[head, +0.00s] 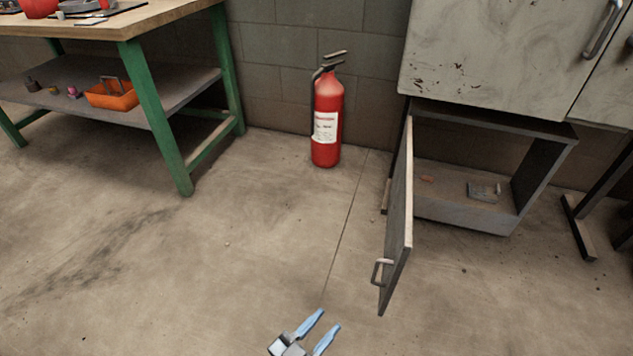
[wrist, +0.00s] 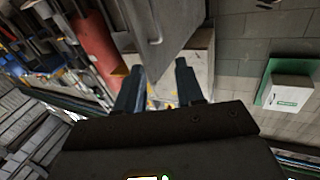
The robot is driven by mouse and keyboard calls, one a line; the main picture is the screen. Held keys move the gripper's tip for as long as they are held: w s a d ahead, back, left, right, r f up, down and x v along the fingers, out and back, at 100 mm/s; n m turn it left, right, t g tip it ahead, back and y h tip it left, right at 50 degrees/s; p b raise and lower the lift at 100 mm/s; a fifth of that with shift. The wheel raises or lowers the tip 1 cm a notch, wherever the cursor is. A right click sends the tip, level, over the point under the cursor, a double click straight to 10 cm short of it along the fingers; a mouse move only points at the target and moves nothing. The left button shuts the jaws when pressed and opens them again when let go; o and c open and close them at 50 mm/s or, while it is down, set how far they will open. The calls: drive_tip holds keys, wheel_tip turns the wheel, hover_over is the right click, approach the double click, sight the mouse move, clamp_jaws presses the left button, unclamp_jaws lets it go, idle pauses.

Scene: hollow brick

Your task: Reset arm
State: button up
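My gripper (head: 318,331) shows at the bottom of the head view, above the bare floor, with its two light-blue fingers apart and nothing between them. In the wrist view my gripper (wrist: 156,80) also shows its two dark fingers spread, with no held object visible. The rest of my arm is out of the head view.
A low cabinet (head: 465,210) at the right has its door (head: 398,220) swung open toward me. A red fire extinguisher (head: 327,118) stands by the wall. A green-legged workbench (head: 163,125) with an orange bin (head: 112,97) on its shelf is at the left. The middle floor is clear.

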drive_tip(key=w+d+r+n+t+y, duration=0.1)
drive_tip(key=d+n+t+y, duration=0.3)
drive_tip(key=d, duration=1.2)
drive_tip(key=s+d+r+n+t+y, duration=0.1)
drive_tip(key=s+d+r+n+y, duration=0.1)
drive_tip(key=s+d+r+y, duration=0.35)
drive_tip(key=s+d+r+n+t+y, duration=0.1)
drive_tip(key=s+d+r+n+y, duration=0.1)
drive_tip(key=s, duration=0.6)
drive_tip(key=s+a+r+n+g, duration=0.1)
drive_tip(key=s+a+r+g, duration=0.1)
drive_tip(key=s+r, duration=0.7)
drive_tip(key=s+a+r+g, duration=0.1)
drive_tip(key=s+r+g, duration=0.2)
drive_tip(key=s+r, duration=0.55)
wheel_tip(320, 180, up, 29)
drive_tip(key=p, duration=2.8)
drive_tip(key=shift+w+y, duration=0.25)
drive_tip(key=shift+y, duration=0.2)
drive_tip(key=shift+a, duration=0.1)
